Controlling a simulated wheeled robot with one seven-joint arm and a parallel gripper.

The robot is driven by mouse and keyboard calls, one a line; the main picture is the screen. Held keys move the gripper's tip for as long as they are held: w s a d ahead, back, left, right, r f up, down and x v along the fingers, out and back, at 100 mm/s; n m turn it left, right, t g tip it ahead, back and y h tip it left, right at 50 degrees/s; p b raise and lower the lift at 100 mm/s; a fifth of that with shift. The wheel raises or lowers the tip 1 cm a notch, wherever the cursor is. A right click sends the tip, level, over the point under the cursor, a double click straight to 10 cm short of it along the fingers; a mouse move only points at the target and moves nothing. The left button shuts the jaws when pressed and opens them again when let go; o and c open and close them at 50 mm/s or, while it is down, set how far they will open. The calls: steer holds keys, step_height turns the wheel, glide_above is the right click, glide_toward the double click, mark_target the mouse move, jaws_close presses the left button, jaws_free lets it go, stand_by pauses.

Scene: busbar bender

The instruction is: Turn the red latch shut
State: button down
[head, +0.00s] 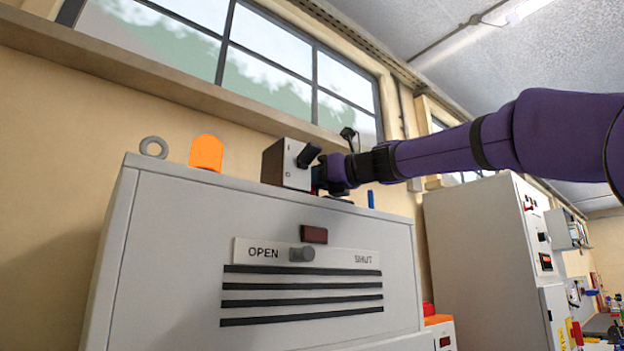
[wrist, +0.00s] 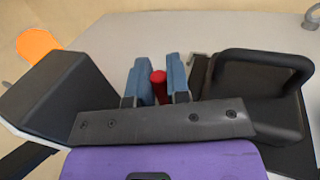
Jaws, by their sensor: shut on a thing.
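My gripper (head: 319,178) is above the top of the grey cabinet (head: 190,240), beside a small box with a black front knob. In the wrist view, its two blue-grey fingers (wrist: 159,80) are shut on an upright red piece with a rounded end (wrist: 158,78), which I take to be the red latch. Its lower part is hidden behind the gripper's dark crossbar. In the head view the gripper hides most of this piece. The cabinet front has a label plate (head: 338,258) reading OPEN at left and SHUT at right, with a grey knob (head: 302,254) nearer OPEN.
The small box (head: 284,164) stands close left of my gripper. A black handle-shaped loop (wrist: 262,55) is close right in the wrist view. An orange dome (head: 206,152), a grey ring (head: 153,147) and a blue peg (head: 371,198) also stand at the cabinet top.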

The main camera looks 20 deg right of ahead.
steer(key=shift+w, duration=0.1)
steer(key=shift+w+d+n+g+y, duration=0.2)
steer(key=shift+n+g+y, duration=0.55)
steer(key=shift+g+y, duration=0.1)
steer(key=shift+w+d+n+g+y, duration=0.15)
steer(key=shift+w+n+g+y, duration=0.05)
steer(key=shift+n+g+y, duration=0.6)
steer(key=c, duration=1.1)
jaws_free()
steer(key=v, duration=1)
steer(key=shift+s+d, duration=0.2)
steer(key=shift+d, duration=0.15)
steer(key=shift+r, duration=0.1)
